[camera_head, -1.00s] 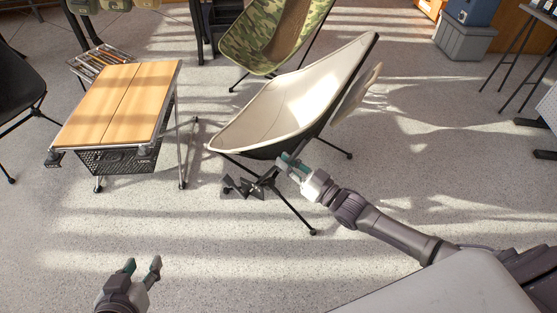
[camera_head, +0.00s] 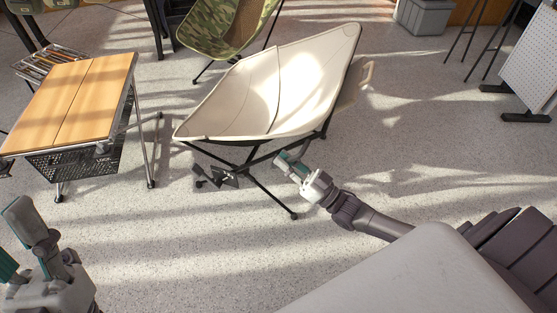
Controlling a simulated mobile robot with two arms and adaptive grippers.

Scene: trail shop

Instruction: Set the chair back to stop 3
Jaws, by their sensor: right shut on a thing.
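The camp chair (camera_head: 262,95) has a cream sling seat on a thin black frame and stands in the middle of the head view. A beige loop-like part (camera_head: 357,84) shows behind its right side. My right gripper (camera_head: 286,160) is shut at the chair's underside, by the black frame just below the seat edge. The exact part between its fingers is too small to tell. My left gripper (camera_head: 20,245) is at the lower left, its fingers apart and empty, away from the chair. No stop marks can be made out.
A wood-topped table (camera_head: 75,95) with a black basket stands left of the chair. A camouflage chair (camera_head: 215,28) stands close behind. Dark brackets (camera_head: 217,177) show below the seat. A grey bin (camera_head: 424,16) and pegboard stand (camera_head: 530,65) are at the back right. Floor in front is clear.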

